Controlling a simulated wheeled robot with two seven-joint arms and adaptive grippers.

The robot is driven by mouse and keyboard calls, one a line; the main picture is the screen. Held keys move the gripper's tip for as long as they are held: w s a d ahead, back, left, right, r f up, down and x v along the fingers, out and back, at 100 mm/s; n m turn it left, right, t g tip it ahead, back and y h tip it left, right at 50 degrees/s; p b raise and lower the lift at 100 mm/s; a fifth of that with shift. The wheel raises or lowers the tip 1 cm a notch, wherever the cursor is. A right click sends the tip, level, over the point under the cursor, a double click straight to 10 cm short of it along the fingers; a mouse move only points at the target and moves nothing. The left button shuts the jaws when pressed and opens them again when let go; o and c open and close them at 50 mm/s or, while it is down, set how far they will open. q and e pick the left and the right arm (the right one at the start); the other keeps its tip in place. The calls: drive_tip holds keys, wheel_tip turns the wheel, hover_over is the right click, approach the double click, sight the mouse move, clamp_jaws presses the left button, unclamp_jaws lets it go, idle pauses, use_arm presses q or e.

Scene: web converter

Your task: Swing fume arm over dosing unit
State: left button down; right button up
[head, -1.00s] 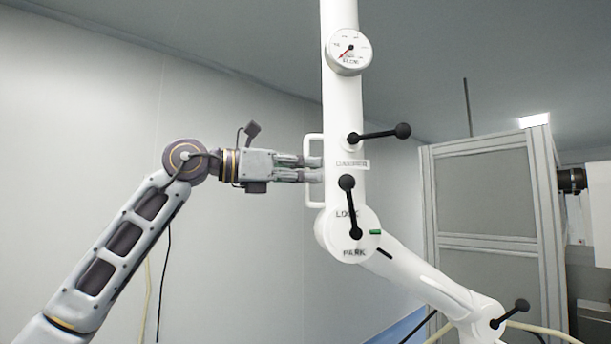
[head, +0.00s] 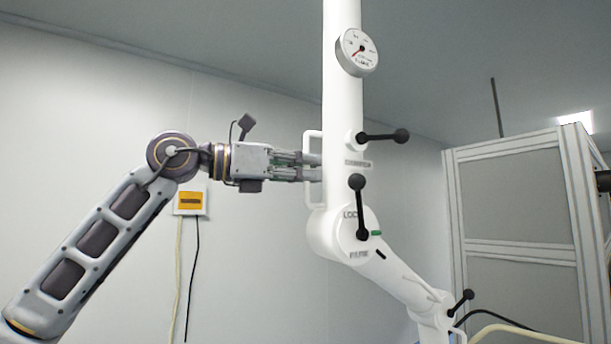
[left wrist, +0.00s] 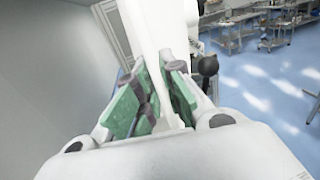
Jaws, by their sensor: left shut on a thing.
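The white fume arm (head: 342,110) rises as a vertical tube and bends at a round joint marked LOCK (head: 345,232) into a lower section that slopes down to the right. A white bar handle (head: 313,143) is on the tube's left side. My left gripper (head: 312,168) comes in from the left and is shut on the handle. In the left wrist view its green finger pads (left wrist: 155,100) close around a white bar. A black-knobbed lever (head: 360,207) stands nearly upright on the joint. I cannot identify the dosing unit. My right gripper is not in view.
A round gauge (head: 357,52) and a damper lever (head: 384,137) stick out from the tube. A grey framed cabinet (head: 520,205) stands at the right. A yellow-fronted box (head: 190,200) with cables is on the left wall. The left wrist view shows steel carts (left wrist: 232,35) on a blue floor.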

use_arm(q)
drive_tip(key=shift+s+d+f, duration=0.1)
drive_tip(key=shift+s+f, duration=0.1)
drive_tip(key=shift+s, duration=0.4)
drive_tip(key=c, duration=1.8)
unclamp_jaws()
drive_tip(key=shift+o, duration=1.4)
drive_tip(key=shift+s+r, duration=0.15)
drive_tip(key=shift+r, duration=0.05)
drive_tip(key=shift+w, duration=0.2)
drive_tip(key=shift+a, duration=0.3)
drive_tip(key=v, duration=1.1)
drive_tip(key=shift+s+a, duration=0.2)
drive_tip(key=shift+s, duration=0.05)
